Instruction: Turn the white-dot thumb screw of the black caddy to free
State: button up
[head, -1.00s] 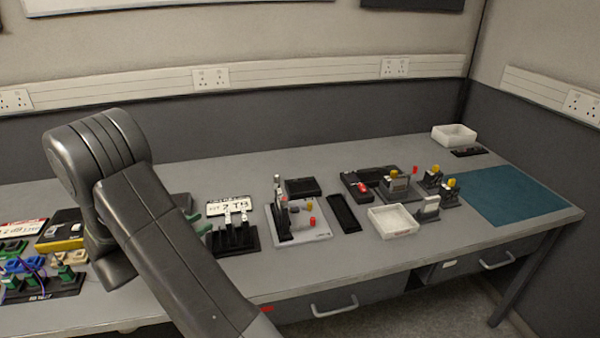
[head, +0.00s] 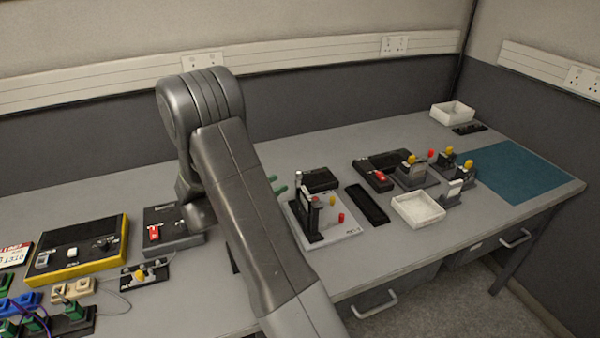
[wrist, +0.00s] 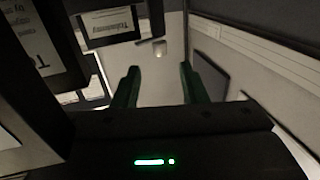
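A small black upright holder (head: 306,219) stands on a pale board (head: 330,228), with red and yellow knobs beside it. It may be the black caddy, but I cannot be sure. The white-dot thumb screw is too small to make out. A large dark block with a white label (wrist: 42,62) is close at the left there.
A black tray (head: 367,204) and a white bin (head: 418,209) lie right of the board. Grey fixtures with yellow knobs (head: 412,172) stand beyond. A yellow-edged box (head: 77,250) and a grey box with a red switch (head: 172,229) are at left. The teal mat (head: 525,180) is clear.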

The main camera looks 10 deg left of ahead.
aim_at(299, 172)
jog(key=p+x, duration=0.1)
jog(key=x, duration=0.7)
jog(key=shift+w+d, duration=0.25)
grip_shut()
